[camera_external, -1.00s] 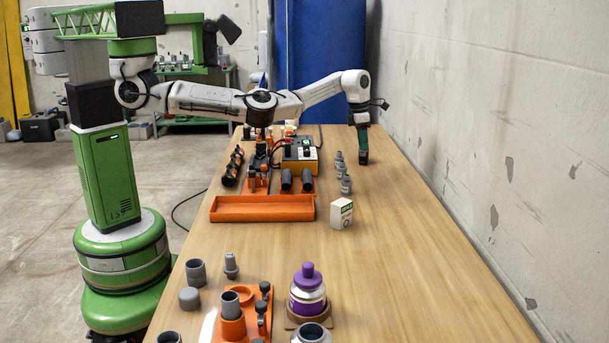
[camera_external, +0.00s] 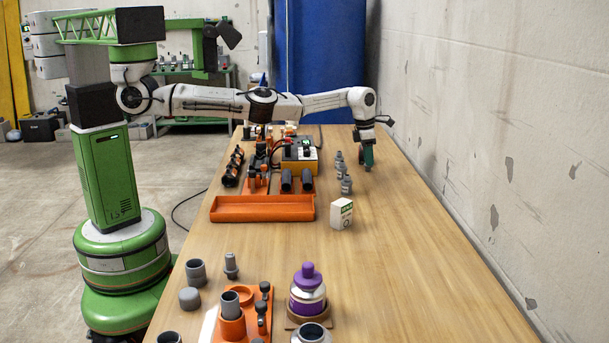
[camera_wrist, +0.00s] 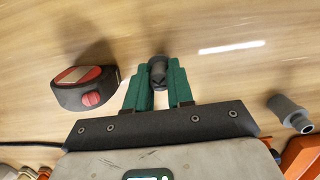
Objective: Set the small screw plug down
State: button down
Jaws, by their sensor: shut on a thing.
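My gripper (camera_wrist: 157,84) shows in the wrist view with its two green fingers shut on a small dark grey plug (camera_wrist: 157,68). The plug sits between the fingertips, with the wooden table behind it. In the external view my gripper (camera_external: 368,160) points down close over the table (camera_external: 420,220) near its right edge, beyond the row of grey fittings. The plug cannot be made out in that view. Whether it touches the table is unclear.
In the wrist view a black and red tape measure (camera_wrist: 86,88) lies left of the fingers, and a grey fitting (camera_wrist: 290,114) lies at the right. Several grey fittings (camera_external: 345,184), a white box (camera_external: 341,214) and an orange tray (camera_external: 262,208) stand nearer the external camera.

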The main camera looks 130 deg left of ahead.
jog(key=shift+f, duration=0.1)
jog(key=c, duration=1.4)
grip_release()
jog(key=shift+f, duration=0.1)
jog(key=shift+c, duration=0.2)
jog(key=o, duration=0.4)
jog(key=shift+o, duration=0.2)
notch_tip(320, 180, up, 12)
jog(key=s+d+p, duration=0.1)
jog(key=p, duration=0.1)
jog(key=shift+s, duration=0.15)
jog(key=shift+d, duration=0.1)
